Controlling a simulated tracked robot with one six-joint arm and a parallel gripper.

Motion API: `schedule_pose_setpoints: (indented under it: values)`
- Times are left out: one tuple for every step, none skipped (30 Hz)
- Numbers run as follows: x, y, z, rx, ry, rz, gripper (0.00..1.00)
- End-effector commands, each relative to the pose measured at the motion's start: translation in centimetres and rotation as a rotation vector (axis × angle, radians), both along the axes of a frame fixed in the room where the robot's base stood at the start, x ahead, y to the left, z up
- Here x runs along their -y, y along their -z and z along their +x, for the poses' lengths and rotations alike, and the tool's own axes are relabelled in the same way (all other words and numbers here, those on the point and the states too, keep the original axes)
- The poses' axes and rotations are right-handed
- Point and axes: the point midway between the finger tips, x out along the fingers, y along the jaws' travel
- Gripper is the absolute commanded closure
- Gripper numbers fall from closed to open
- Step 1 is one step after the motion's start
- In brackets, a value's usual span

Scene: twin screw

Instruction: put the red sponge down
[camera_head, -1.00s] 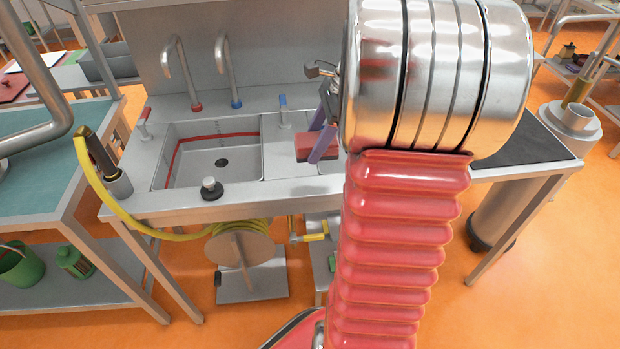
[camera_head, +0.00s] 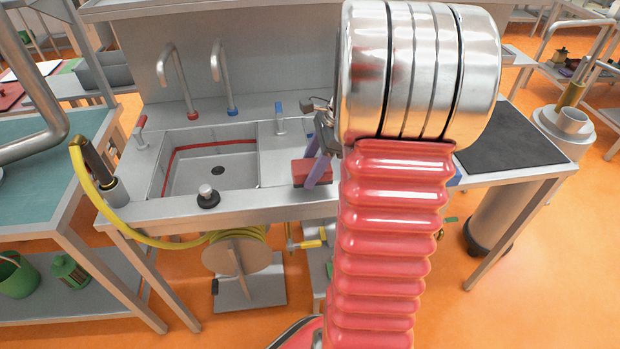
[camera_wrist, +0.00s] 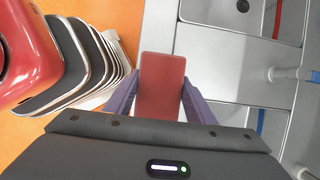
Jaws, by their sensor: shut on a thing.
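The red sponge (camera_head: 313,172) is a red block with a dark lower layer. In the head view it is at the counter's front, right of the left basin; I cannot tell if it touches the surface below. My gripper (camera_head: 322,165) has purple fingers and is shut on the sponge. In the wrist view the sponge (camera_wrist: 161,86) sits between the two fingers (camera_wrist: 160,100), its far end sticking out past them. My arm hides the counter right of the sponge.
The steel sink counter (camera_head: 255,203) has a left basin (camera_head: 215,172) with a red band inside. A black plug with a metal knob (camera_head: 207,196) stands on the front rim. Two tall taps and a blue-handled lever (camera_head: 279,117) rise behind. A dark mat (camera_head: 512,138) lies at right.

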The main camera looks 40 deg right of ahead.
Motion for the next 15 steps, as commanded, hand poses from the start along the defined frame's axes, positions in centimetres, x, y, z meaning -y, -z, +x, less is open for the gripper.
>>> schedule_pose_setpoints:
  values:
    - [-0.1, 0.2, 0.0, 0.000, -0.001, 0.000, 0.69]
    - [-0.1, 0.4, 0.0, 0.000, -0.001, 0.000, 0.69]
    - [-0.1, 0.8, 0.0, -0.001, -0.002, 0.001, 0.69]
    - [-0.1, 1.1, 0.0, -0.002, -0.002, 0.001, 0.69]
    - [-0.2, 1.5, 0.0, -0.003, -0.002, 0.002, 0.69]
    - [-0.2, 2.1, 0.0, -0.003, -0.001, 0.003, 0.69]
    - [-0.2, 2.5, 0.0, -0.003, -0.001, 0.003, 0.69]
    - [-0.2, 2.8, 0.0, -0.003, -0.001, 0.003, 0.69]
    - [-0.1, 3.2, 0.0, -0.002, -0.001, 0.002, 0.69]
    - [-0.1, 3.4, 0.0, -0.001, -0.001, 0.002, 0.69]
    - [-0.1, 3.6, 0.0, -0.001, 0.000, 0.001, 0.69]
    - [-0.1, 3.7, 0.0, 0.000, -0.001, 0.000, 0.69]
    - [-0.1, 3.7, 0.0, 0.000, -0.001, 0.000, 0.69]
    - [-0.1, 3.7, 0.0, 0.000, -0.001, 0.000, 0.69]
    - [-0.1, 3.7, 0.0, 0.000, -0.001, 0.000, 0.69]
